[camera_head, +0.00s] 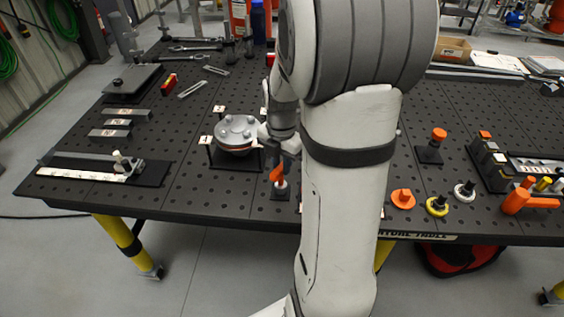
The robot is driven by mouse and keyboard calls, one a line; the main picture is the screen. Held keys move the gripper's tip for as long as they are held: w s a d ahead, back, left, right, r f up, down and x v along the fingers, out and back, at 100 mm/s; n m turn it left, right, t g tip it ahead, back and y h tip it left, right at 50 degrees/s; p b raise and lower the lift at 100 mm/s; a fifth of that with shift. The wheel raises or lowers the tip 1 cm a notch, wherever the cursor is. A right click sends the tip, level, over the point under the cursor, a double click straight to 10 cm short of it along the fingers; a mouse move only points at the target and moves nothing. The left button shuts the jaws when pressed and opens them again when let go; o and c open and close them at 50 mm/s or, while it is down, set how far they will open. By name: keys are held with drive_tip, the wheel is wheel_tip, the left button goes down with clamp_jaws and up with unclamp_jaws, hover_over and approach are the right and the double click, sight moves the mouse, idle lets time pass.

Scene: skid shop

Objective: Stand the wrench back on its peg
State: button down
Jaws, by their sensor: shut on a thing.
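My gripper (283,143) is low over the table, just right of the round bolted flange, and my arm hides much of it. It is shut on a tool that I take to be the wrench; a small orange part (277,173) shows just below the jaws. The rest of the tool is hidden. Directly below the orange part is a small pale, round piece (281,188) on the table, perhaps a peg or its foot. I cannot tell whether the two touch.
The bolted flange (238,130) sits on a dark stand close left of my gripper. Orange (402,199), yellow (437,206) and white-ringed (464,191) pieces stand at right, near a dark rack (490,165). A clamp fixture (120,168) is at left. Metal wrenches (195,47) lie at the back left.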

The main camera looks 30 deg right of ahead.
drive_tip(key=shift+f, duration=0.2)
drive_tip(key=c, duration=1.2)
unclamp_jaws()
drive_tip(key=shift+o, duration=0.3)
drive_tip(key=shift+o, duration=0.9)
drive_tip(key=shift+r, duration=0.15)
drive_tip(key=shift+r+p, duration=2.5)
drive_tip(key=shift+r, duration=0.95)
